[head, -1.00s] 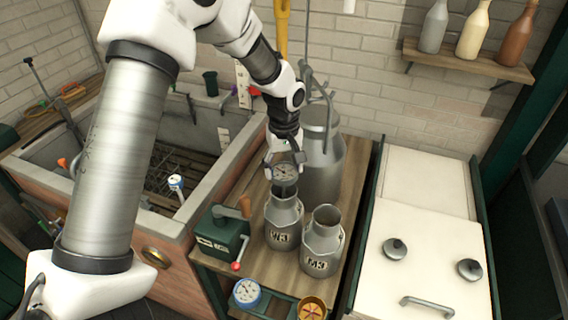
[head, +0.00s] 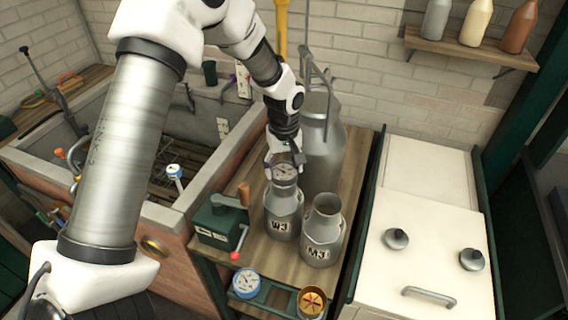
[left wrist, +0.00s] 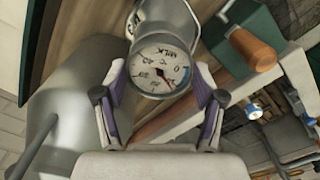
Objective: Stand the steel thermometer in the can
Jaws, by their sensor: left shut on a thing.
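The steel thermometer (head: 284,171) has a round white dial with a steel rim. My left gripper (head: 285,160) is shut on it and holds it over the mouth of the can marked W3 (head: 283,212). In the left wrist view, the dial (left wrist: 160,68), with "MILK" and "°C" on it, faces the camera between the two fingers (left wrist: 160,98). The can shows behind it. The stem is hidden, so I cannot tell how far it is inside the can. A second can, marked M3 (head: 321,240), stands open to the right. My right gripper is not in view.
A tall steel churn (head: 322,150) stands close behind the cans. A green box with a crank (head: 222,222) is to their left. A blue-rimmed dial (head: 246,283) and a brass-coloured round thing (head: 312,300) are in front. A sink (head: 205,185) lies left, a white lidded unit (head: 425,240) right.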

